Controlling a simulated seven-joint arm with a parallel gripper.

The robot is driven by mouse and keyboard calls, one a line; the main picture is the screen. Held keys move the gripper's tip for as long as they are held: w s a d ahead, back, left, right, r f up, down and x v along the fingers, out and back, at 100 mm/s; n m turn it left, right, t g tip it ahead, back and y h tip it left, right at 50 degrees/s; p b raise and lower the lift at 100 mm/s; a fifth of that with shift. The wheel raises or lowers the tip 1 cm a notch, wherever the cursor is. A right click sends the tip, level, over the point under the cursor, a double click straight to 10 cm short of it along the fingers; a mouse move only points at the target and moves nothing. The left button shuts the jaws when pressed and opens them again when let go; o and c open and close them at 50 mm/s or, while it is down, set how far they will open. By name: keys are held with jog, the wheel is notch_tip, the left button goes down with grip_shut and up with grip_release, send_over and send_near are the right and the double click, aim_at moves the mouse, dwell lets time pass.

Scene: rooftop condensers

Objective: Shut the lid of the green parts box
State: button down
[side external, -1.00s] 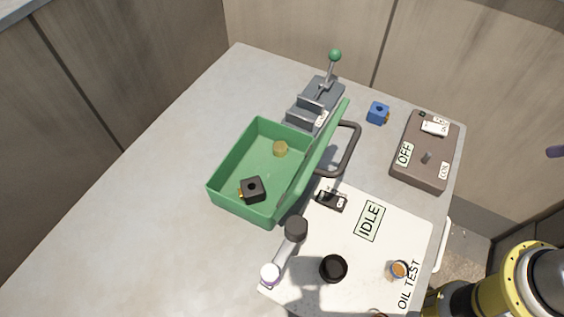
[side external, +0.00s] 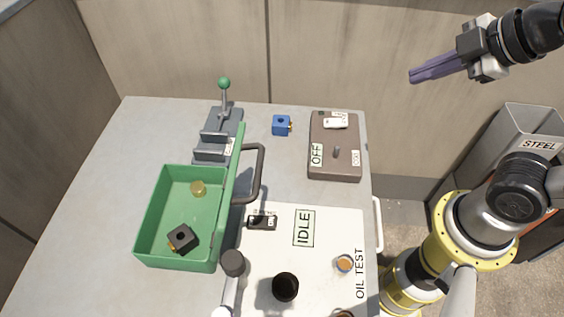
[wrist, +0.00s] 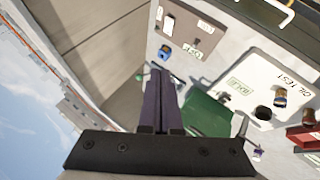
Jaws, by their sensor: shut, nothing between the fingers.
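The green parts box (side external: 146,222) stands on the grey table at the left in the side view. Its lid (side external: 232,195) stands up roughly vertical on the box's right side, with a dark loop handle (side external: 261,172) on the lid's outer face. Inside lie a black block (side external: 182,238) and a small yellowish piece (side external: 198,188). The lid's green outer face (wrist: 207,115) also shows in the wrist view, beyond my fingers. My gripper (side external: 413,76) is shut and empty, up at the right, well away from the box. Its purple fingers (wrist: 160,72) lie together in the wrist view.
A grey clamp with a green-knobbed lever (side external: 224,83) stands behind the box. A blue block (side external: 282,125) and a brown switch box (side external: 335,145) sit at the back right. A white board (side external: 325,250) with small items lies right of the lid. The table's left is clear.

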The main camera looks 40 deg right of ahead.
jog(key=s+a+n+g+y, duration=0.1)
jog(key=s+a+n+y, duration=0.15)
jog(key=a+n, duration=0.6)
jog(key=s+a+n+g+y, duration=0.15)
jog(key=a+n+y, duration=0.25)
jog(key=a+n, duration=0.45)
jog(key=w+a+f+m, duration=0.1)
jog(key=w+a+f, duration=0.5)
jog(key=a, duration=0.3)
jog(key=shift+w+a+f+t, duration=0.2)
jog(key=shift+w+a+t, duration=0.2)
jog(key=shift+w, duration=0.3)
jog(key=shift+w+r+h, duration=0.1)
jog(key=shift+w+h, duration=0.05)
jog(key=shift+h, duration=0.1)
jog(key=shift+w+a+r, duration=0.1)
jog(key=shift+a+r, duration=0.1)
